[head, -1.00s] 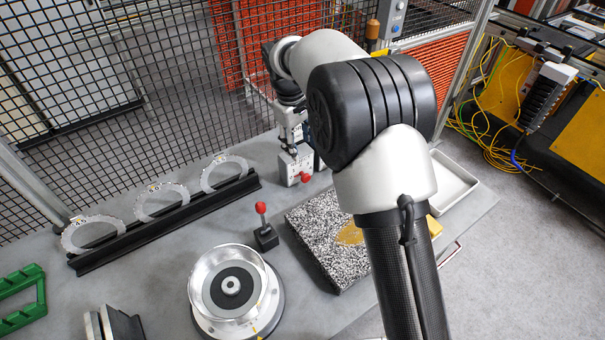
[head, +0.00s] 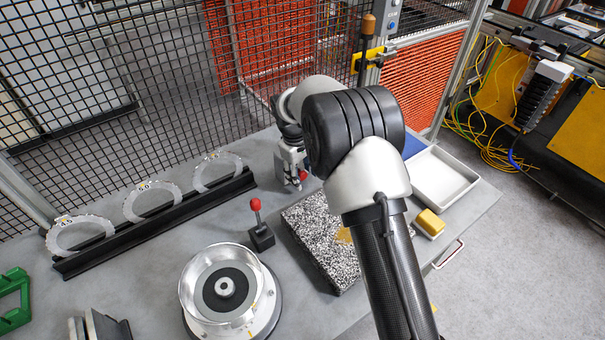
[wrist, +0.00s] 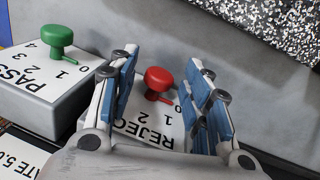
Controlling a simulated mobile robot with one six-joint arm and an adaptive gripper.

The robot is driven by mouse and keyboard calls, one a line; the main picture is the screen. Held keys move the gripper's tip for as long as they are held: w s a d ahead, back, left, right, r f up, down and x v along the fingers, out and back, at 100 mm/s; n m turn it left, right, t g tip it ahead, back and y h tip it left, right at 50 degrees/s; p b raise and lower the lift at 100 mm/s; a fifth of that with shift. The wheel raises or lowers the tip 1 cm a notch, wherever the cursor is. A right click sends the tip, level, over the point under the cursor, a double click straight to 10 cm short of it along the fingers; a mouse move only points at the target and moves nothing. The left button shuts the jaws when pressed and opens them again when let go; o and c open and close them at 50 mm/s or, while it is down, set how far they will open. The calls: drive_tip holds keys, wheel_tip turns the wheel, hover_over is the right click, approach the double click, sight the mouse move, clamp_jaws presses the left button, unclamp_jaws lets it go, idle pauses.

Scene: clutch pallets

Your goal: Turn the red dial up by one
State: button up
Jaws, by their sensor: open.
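The red dial (wrist: 158,80) sits on a white box face marked REJECT with numbers, in the wrist view. Its pointer is near the 0 and 1 marks; I cannot tell exactly which it points at. My gripper (wrist: 160,82) is open, with one blue-padded finger on each side of the red dial. I cannot tell whether either finger touches it. In the head view a bit of the red dial (head: 303,175) shows beside my gripper (head: 296,182), and my arm hides much of the box.
A green dial (wrist: 59,40) on a PASS box stands close on the left in the wrist view. In the head view a red-knobbed lever (head: 256,204), a speckled granite block (head: 315,240), a round metal fixture (head: 200,290) and a white tray (head: 440,180) share the bench.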

drive_tip(key=shift+c, duration=0.2)
drive_tip(key=c, duration=1)
drive_tip(key=shift+r+y+p, duration=0.15)
drive_tip(key=shift+y+p, duration=0.15)
drive_tip(key=shift+p, duration=0.25)
drive_tip(key=shift+d+g+y+p, duration=0.15)
drive_tip(key=shift+g+y+p, duration=0.3)
drive_tip(key=shift+p, duration=0.45)
drive_tip(key=shift+w+d+g+y+p, duration=0.15)
drive_tip(key=shift+g+y+p, duration=0.2)
drive_tip(key=shift+y+p, duration=0.25)
drive_tip(key=shift+w+f+g+y, duration=0.1)
drive_tip(key=shift+f+g+y, duration=0.1)
drive_tip(key=shift+g+y, duration=0.55)
drive_tip(key=shift+d+f+g+y, duration=0.15)
drive_tip(key=shift+g+y, duration=0.3)
drive_tip(key=shift+y, duration=0.55)
